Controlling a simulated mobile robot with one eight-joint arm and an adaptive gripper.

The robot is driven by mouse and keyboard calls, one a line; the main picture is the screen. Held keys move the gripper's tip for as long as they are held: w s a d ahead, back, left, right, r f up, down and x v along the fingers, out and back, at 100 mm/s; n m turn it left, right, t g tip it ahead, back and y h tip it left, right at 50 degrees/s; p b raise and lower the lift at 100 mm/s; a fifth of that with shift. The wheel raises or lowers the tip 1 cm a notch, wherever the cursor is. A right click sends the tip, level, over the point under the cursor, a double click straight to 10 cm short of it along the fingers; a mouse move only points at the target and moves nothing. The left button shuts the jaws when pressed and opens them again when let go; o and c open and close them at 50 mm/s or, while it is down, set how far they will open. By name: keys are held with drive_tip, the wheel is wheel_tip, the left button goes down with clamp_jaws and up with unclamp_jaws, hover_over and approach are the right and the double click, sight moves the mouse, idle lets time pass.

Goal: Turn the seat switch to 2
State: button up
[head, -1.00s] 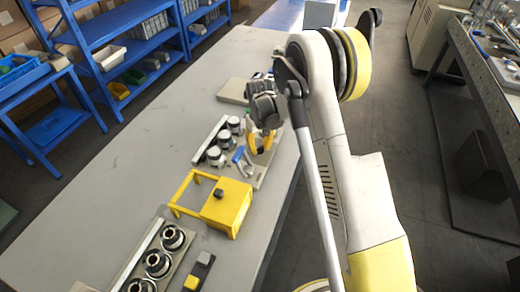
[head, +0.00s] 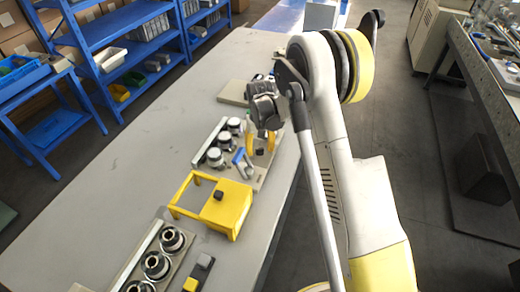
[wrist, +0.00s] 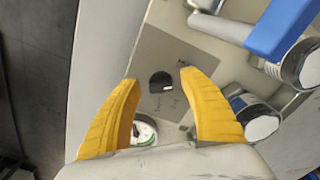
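A round black switch knob (wrist: 160,82) with a small pale mark sits on a beige plate (wrist: 185,50) in the wrist view. Small printing surrounds the knob but is too small to read, so I cannot tell its setting. My gripper (wrist: 157,75) is open, with its two yellow fingertips on either side of the knob in the picture and nothing held. Contact with the knob is not visible. In the head view my gripper (head: 260,142) points down at the far fixture, and the knob cannot be made out there.
A blue-handled clamp (wrist: 283,28) and silver cylinders stand right of the knob. A round gauge-like part (wrist: 145,130) shows between the finger bases. A yellow box frame (head: 228,208) stands nearer on the grey table (head: 110,190). The table's left side is clear.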

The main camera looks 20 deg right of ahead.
sight(260, 150)
wheel_tip(260, 150, up, 12)
idle(0.7)
drive_tip(key=s+r+t, duration=0.3)
drive_tip(key=s+r, duration=1)
drive_tip(key=r, duration=0.1)
drive_tip(key=s+t, duration=0.4)
drive_tip(key=s, duration=1.2)
drive_tip(key=shift+s+f+b, duration=0.25)
drive_tip(key=shift+f+b, duration=0.15)
